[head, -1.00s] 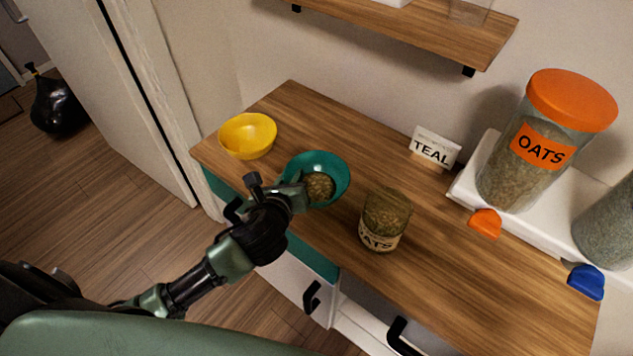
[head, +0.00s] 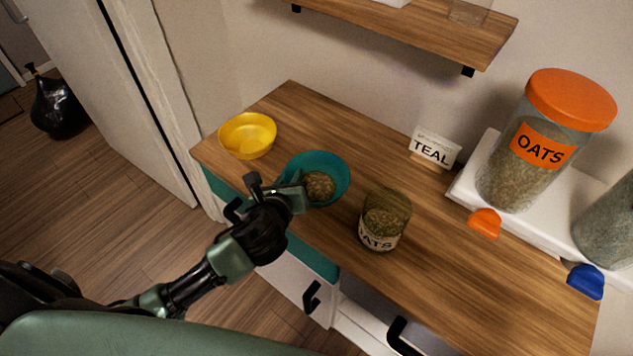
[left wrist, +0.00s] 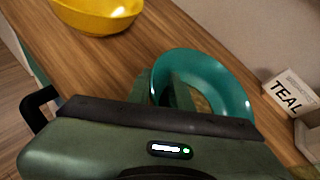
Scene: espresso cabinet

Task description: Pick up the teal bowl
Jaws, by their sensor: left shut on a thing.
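The teal bowl (head: 333,165) stands on the wooden counter with brown oats (head: 319,186) in it. It also shows in the left wrist view (left wrist: 207,65), its near side hidden behind my gripper. My left gripper (head: 300,192) is at the bowl's near-left rim and is shut on the bowl's wall. In the left wrist view its fingers (left wrist: 175,92) reach to the rim. I cannot tell any gap between the bowl and the counter. My right gripper is not in view.
A yellow bowl (head: 248,136) stands to the left. A glass jar of oats (head: 384,220) stands close on the right. A "TEAL" card (head: 434,148) stands behind. A large oats dispenser (head: 540,145) is on a white stand at right. A wooden shelf (head: 420,27) hangs above.

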